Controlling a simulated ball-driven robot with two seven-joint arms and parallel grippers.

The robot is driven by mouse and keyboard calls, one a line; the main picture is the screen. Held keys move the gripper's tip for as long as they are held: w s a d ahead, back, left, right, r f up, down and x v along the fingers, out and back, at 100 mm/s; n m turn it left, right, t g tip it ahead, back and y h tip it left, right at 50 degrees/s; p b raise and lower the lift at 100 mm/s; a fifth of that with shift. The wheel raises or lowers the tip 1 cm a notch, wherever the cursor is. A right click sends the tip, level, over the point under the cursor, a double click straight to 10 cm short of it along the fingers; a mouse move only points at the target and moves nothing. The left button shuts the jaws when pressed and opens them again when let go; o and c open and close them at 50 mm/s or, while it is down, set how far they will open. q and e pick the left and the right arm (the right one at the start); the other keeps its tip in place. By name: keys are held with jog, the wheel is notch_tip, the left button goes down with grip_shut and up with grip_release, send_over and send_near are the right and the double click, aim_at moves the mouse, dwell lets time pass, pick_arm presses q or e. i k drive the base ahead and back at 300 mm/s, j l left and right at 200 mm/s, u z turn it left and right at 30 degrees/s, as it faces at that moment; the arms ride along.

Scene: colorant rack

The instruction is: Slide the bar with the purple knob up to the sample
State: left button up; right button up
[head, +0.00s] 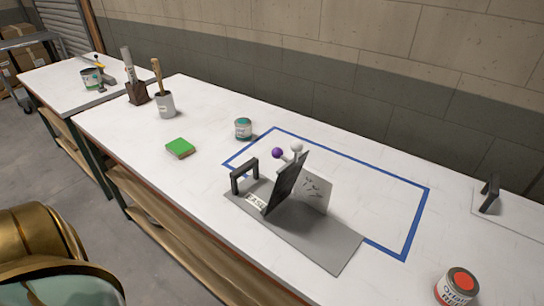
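A purple knob (277,153) on a short pale stem shows just left of a tilted dark panel (284,187). The panel hides most of whatever bar the knob belongs to. A white knob (297,147) is close to its right. The panel stands on a flat grey base plate (320,246). A light grey upright plate (315,190) with dark marks stands behind the panel. I cannot tell which part is the sample, or how far the bar is from it. Neither of my grippers is in view.
A dark handle (244,174) rises from the base plate's left end. The front-left tabletop is clear.

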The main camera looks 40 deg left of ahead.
aim_at(277, 152)
jog(key=j, duration=0.85)
jog(key=i+j, duration=0.1)
jog(key=j, duration=0.75)
